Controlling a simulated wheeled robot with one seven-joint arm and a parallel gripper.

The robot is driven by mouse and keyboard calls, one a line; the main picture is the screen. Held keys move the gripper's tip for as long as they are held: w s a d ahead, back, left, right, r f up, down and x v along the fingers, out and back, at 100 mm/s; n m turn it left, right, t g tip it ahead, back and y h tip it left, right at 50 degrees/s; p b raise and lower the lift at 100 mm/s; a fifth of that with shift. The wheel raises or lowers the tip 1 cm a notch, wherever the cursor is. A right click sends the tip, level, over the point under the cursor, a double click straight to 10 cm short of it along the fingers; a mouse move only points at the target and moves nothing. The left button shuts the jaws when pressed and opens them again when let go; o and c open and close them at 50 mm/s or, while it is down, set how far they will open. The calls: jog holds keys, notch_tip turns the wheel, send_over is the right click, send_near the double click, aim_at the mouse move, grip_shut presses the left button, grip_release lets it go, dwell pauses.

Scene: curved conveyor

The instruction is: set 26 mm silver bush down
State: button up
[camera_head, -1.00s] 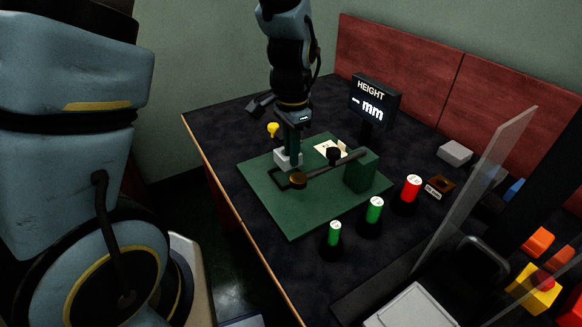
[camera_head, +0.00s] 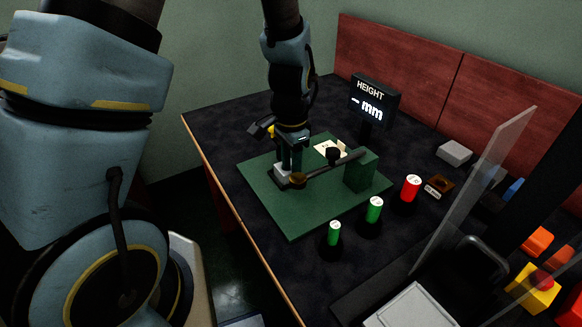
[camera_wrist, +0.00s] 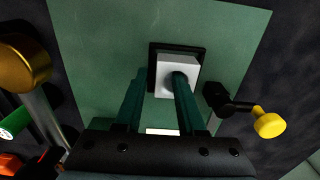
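The silver bush (camera_head: 281,172), a small pale block, sits low at the dark square frame on the green plate (camera_head: 290,215). In the wrist view the bush (camera_wrist: 163,80) lies inside the dark frame (camera_wrist: 152,58). My gripper (camera_head: 290,168) points down right at the bush. In the wrist view my gripper's (camera_wrist: 160,78) two teal fingers stand apart, open. Whether the right fingertip touches the bush cannot be told.
A lever arm with a brass knob (camera_head: 298,180) reaches from a green block (camera_head: 361,172) close to my gripper. A height display (camera_head: 374,101) shows a dash. Two green cylinders (camera_head: 375,210) and a red one (camera_head: 411,188) stand right. A clear panel (camera_head: 480,190) rises farther right.

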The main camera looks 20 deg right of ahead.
notch_tip(320, 180, up, 12)
jog(key=shift+r, duration=0.2)
dwell(0.5)
jog(key=w+a+n+t, duration=0.1)
jog(key=w+a+n, duration=0.2)
jog(key=a+n, duration=1.1)
jog(key=a, duration=1.1)
jog(key=shift+a+f+n+t, duration=0.2)
jog(key=shift+a+n+t, duration=0.1)
jog(key=shift+a+n, duration=0.1)
jog(key=shift+w+r, duration=0.1)
jog(key=shift+r+p, duration=0.9)
jog(key=shift+p, duration=0.05)
